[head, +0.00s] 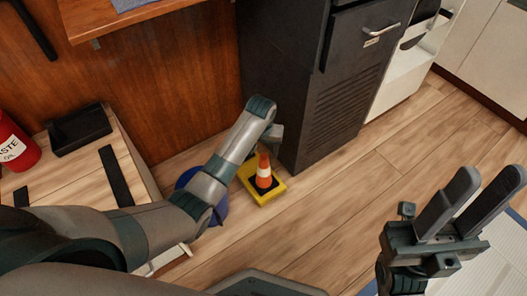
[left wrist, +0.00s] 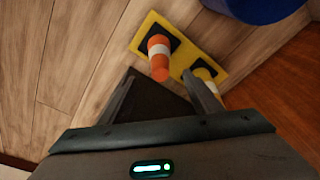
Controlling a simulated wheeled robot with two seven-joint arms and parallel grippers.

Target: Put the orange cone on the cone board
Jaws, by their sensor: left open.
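An orange cone with a white band (head: 264,172) stands on a black square on the yellow cone board (head: 250,183), on the floor left of the dark cabinet. In the left wrist view the orange cone (left wrist: 160,58) shows on the yellow board (left wrist: 152,20). A second, whitish cone (left wrist: 206,75) is there, partly hidden by a finger. My left gripper (head: 276,143) is above the board's far side; in the left wrist view its fingers (left wrist: 160,90) are apart, with nothing seen between them. My right gripper (head: 487,180) is open and empty at the right.
A dark cabinet (head: 340,95) stands behind the board. A blue round container (head: 218,208) is partly hidden behind my left arm. A low wooden table with a black tray (head: 80,130) and red can (head: 14,145) is at left. Floor is free right of the board.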

